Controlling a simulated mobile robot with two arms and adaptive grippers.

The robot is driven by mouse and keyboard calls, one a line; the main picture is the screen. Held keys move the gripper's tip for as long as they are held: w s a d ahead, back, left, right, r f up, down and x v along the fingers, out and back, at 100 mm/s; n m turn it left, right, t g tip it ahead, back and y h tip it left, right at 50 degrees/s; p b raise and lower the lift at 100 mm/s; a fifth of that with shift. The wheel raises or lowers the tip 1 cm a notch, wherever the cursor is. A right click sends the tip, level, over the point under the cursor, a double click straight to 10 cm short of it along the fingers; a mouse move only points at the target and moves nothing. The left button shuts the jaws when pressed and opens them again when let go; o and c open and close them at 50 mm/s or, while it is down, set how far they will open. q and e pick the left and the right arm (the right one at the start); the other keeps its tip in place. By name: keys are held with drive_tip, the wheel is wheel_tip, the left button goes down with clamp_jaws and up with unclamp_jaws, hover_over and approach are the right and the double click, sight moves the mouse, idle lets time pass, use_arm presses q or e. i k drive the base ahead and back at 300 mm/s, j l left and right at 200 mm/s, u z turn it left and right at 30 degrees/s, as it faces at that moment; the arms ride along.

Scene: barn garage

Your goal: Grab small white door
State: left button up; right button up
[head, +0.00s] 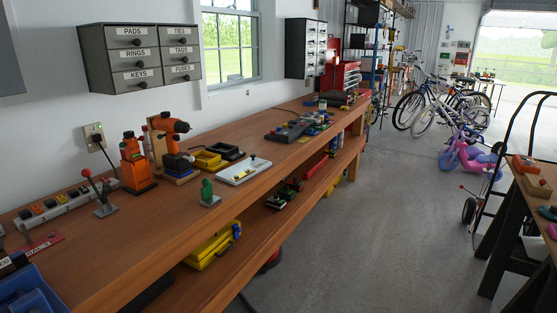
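A small white flat panel (233,174) lies on the workbench (140,228), near the middle of its length. It has small dark and yellow parts on top. It is the only thing here that looks like the small white door, but it is too small in view to be sure. Nothing covers it. Neither of my grippers is in view.
A labelled drawer cabinet (140,57) hangs above. The concrete floor (350,235) is clear between the workbench and the sawhorse table (500,225).

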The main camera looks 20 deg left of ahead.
sight(255, 165)
drive_tip(key=i+u, duration=0.2)
drive_tip(key=i, duration=0.35)
drive_tip(key=i+u, duration=0.15)
drive_tip(key=i, duration=0.45)
drive_tip(key=i+l+u, duration=0.2)
drive_tip(key=i, duration=0.35)
